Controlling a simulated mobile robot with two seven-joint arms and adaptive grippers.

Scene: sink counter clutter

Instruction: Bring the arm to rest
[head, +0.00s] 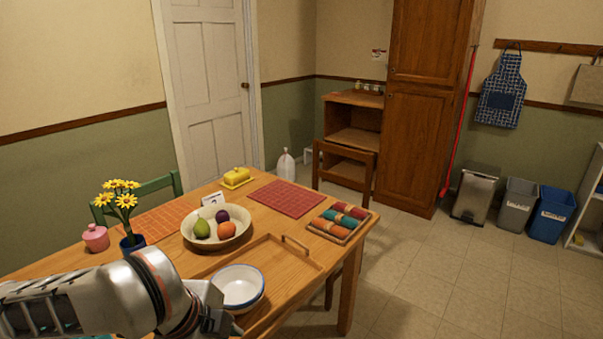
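My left arm reaches in from the bottom left, low over the near edge of the wooden table (337,262). Its end, with the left gripper (232,326), is at the bottom edge of the view, just left of and partly in front of a white bowl with a blue rim (240,285). The fingers are mostly cut off or hidden, so I cannot tell whether they are open or shut, or whether they touch the bowl. My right gripper is not in view.
On the table are a fruit bowl (186,232), a wooden tray (283,263), a flower vase (132,243), a pink jar (96,238), a yellow butter dish (237,178) and a box of rolled cloths (348,238). A chair (345,150) stands behind.

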